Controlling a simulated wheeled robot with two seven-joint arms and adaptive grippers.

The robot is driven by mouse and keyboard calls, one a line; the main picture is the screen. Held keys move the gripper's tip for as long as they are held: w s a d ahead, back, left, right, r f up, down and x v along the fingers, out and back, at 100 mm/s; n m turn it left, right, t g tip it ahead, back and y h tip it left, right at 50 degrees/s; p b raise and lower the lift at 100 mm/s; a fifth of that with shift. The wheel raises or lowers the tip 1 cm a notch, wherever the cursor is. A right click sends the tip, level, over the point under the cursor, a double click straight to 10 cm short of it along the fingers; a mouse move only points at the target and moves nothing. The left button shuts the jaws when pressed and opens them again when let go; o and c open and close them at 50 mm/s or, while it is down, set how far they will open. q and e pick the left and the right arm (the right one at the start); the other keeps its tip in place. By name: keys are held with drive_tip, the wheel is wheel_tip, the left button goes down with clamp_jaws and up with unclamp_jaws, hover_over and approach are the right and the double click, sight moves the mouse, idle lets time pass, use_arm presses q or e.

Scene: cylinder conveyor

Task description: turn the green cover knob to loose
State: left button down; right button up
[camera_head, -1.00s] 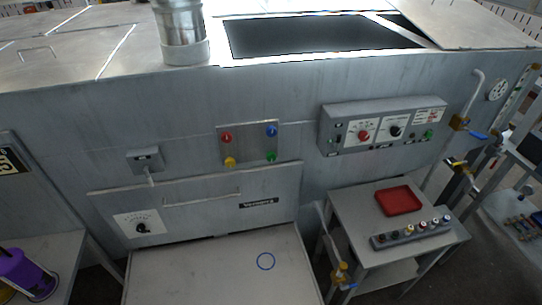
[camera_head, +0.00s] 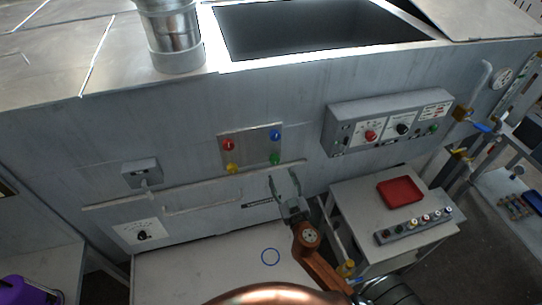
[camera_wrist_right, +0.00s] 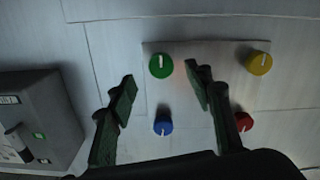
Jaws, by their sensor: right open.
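The green knob (camera_head: 275,159) is at the lower right of a square metal plate (camera_head: 251,148) on the machine's front. In the right wrist view, the green knob (camera_wrist_right: 160,65) is at the plate's upper left, with a white mark running roughly up and down. My right gripper (camera_head: 284,178) is open and empty, just below and in front of the green knob. In the right wrist view, its fingertips (camera_wrist_right: 159,76) lie to either side of the green knob, and no contact shows. My left gripper is not in view.
Red (camera_head: 228,145), blue (camera_head: 275,134) and yellow (camera_head: 233,168) knobs share the plate. A horizontal ledge (camera_head: 130,200) runs below it. A control box (camera_head: 388,122) juts out to the right. A side table holds a red tray (camera_head: 400,191).

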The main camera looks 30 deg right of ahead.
sight(275, 162)
drive_tip(key=w, duration=0.2)
drive_tip(key=w+r+p, duration=0.1)
drive_tip(key=shift+d+r, duration=0.1)
drive_tip(key=shift+d, duration=0.15)
drive_tip(key=x, duration=0.3)
drive_tip(key=shift+w+d+p, duration=0.15)
drive_tip(key=shift+w+p, duration=0.15)
drive_tip(key=shift+p, duration=0.05)
drive_tip(key=shift+w+d, duration=0.15)
drive_tip(key=shift+w, duration=0.35)
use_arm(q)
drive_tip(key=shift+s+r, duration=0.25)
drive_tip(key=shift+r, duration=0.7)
use_arm(e)
drive_tip(key=shift+f, duration=0.2)
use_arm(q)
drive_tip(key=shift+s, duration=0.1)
use_arm(e)
drive_tip(key=shift+c, duration=0.6)
drive_tip(key=c, duration=1)
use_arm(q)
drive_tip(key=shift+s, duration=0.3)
use_arm(e)
drive_tip(key=shift+c, duration=0.2)
